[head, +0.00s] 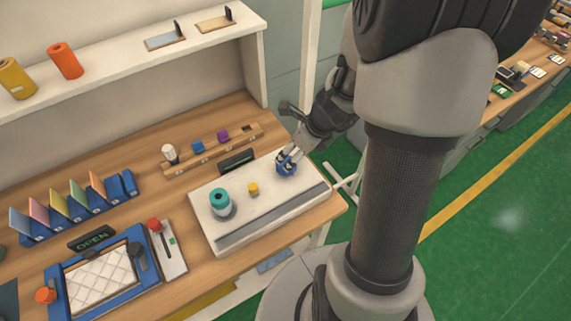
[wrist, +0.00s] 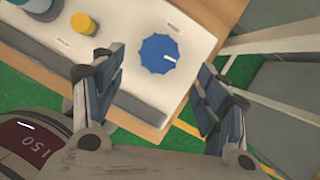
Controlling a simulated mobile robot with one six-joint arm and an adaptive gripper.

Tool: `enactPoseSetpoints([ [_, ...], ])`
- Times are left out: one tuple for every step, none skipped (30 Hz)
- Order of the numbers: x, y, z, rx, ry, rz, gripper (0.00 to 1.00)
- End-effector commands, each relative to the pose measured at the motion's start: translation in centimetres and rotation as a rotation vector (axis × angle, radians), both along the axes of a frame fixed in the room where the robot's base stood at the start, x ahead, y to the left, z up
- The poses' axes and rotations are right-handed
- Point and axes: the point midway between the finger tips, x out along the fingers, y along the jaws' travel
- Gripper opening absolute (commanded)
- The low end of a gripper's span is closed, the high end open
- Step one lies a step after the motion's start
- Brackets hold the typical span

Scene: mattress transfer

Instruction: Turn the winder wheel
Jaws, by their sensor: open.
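The winder wheel (head: 288,169) is a blue, scalloped knob at the right end of a white panel (head: 235,224) on the wooden bench. In the wrist view the wheel (wrist: 158,54) shows whole, with a small white mark on its face. My gripper (head: 291,156) is right over the wheel in the head view and partly hides it. In the wrist view my gripper (wrist: 159,72) is open, with one finger to the left and one to the right of the wheel's line. Nothing is between the fingers' pads, and no contact with the wheel shows.
A teal spool (head: 219,199) and a yellow cylinder (head: 253,188) stand on the panel left of the wheel. A small dark display (head: 237,161) and a wooden rack (head: 212,149) are behind the panel. The bench's edge lies close to the wheel's right.

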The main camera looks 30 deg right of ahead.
Motion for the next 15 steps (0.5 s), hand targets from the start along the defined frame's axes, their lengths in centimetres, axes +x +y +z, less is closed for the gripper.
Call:
enactPoseSetpoints([
  [0.4, 0.3, -1.7, 0.002, 0.002, 0.003, 0.67],
  [0.6, 0.3, -2.3, 0.001, 0.003, 0.003, 0.67],
  [0.9, 0.4, -3.1, 0.001, 0.002, 0.002, 0.67],
  [1.1, 0.5, -3.6, 0.001, 0.001, 0.002, 0.67],
  [1.4, 0.6, -4.1, 0.0, 0.001, 0.004, 0.67],
  [1.6, 0.7, -4.7, 0.0, 0.001, 0.004, 0.67],
  [1.8, 0.8, -5.1, 0.001, 0.001, 0.003, 0.67],
  [1.9, 0.8, -5.5, 0.001, 0.001, 0.003, 0.67],
  [2.1, 0.9, -6.0, 0.0, 0.001, 0.002, 0.67],
  [2.3, 0.9, -6.3, 0.0, 0.001, 0.002, 0.67],
  [2.4, 1.0, -6.5, 0.0, 0.001, 0.002, 0.67],
  [2.5, 1.0, -6.8, -0.001, 0.001, 0.002, 0.67],
  [2.6, 1.0, -6.9, -0.001, 0.0, 0.003, 0.67],
  [2.7, 1.1, -7.1, -0.001, 0.0, 0.003, 0.67],
  [2.8, 1.1, -7.2, -0.001, 0.0, 0.003, 0.67],
])
